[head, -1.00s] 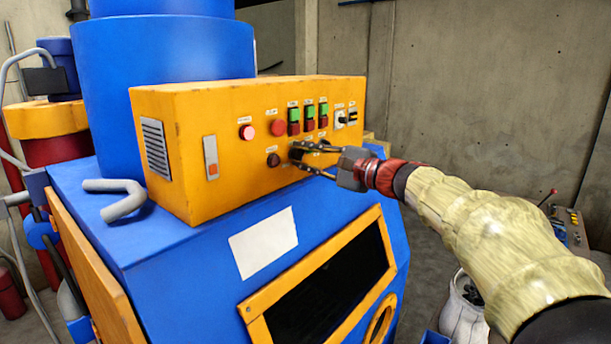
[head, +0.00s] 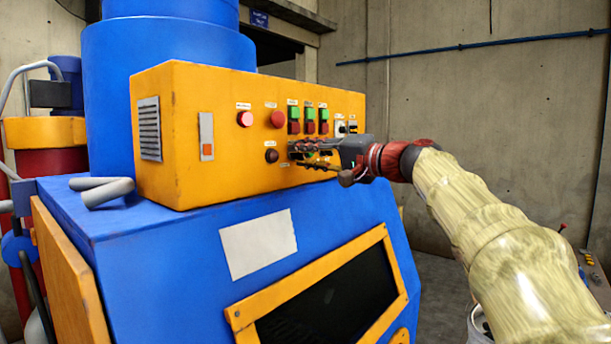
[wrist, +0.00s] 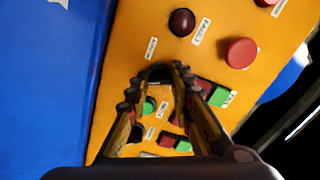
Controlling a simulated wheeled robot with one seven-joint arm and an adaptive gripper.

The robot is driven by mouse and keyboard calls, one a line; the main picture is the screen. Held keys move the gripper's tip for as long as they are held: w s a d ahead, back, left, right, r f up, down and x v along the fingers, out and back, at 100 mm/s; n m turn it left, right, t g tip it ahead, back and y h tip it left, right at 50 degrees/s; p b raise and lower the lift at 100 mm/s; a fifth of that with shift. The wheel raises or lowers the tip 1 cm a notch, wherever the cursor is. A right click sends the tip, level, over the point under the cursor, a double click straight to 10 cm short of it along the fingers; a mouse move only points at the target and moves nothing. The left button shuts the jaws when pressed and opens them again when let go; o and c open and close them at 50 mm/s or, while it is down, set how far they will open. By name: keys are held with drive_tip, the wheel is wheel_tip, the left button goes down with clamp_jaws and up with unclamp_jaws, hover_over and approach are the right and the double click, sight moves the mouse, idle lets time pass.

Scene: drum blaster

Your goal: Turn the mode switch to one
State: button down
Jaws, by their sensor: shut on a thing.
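The yellow control panel (head: 225,115) stands on the blue machine. My gripper (head: 293,157) reaches its lower row from the right, fingertips at the panel face. In the wrist view my gripper (wrist: 153,82) is shut on a dark knob (wrist: 160,75), which I take to be the mode switch. The fingers hide most of the knob, so its pointer and setting cannot be read. A dark round button (wrist: 182,22) sits beside it, with a small label between them.
Green and red button pairs (head: 309,120) sit just above my fingers. A red button (head: 277,119) and a red lamp (head: 245,119) are further left. A black-and-white rotary switch (head: 341,128) is near my wrist. The blue housing (head: 190,235) slopes below the panel.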

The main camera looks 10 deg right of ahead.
drive_tip(key=shift+w+f+n+b, duration=0.1)
drive_tip(key=shift+f+n+b, duration=0.15)
drive_tip(key=shift+n+b, duration=1.3)
drive_tip(key=c, duration=2)
unclamp_jaws()
drive_tip(key=o, duration=0.4)
drive_tip(key=shift+r, duration=0.15)
drive_tip(key=shift+o, duration=0.2)
drive_tip(key=v, duration=1.2)
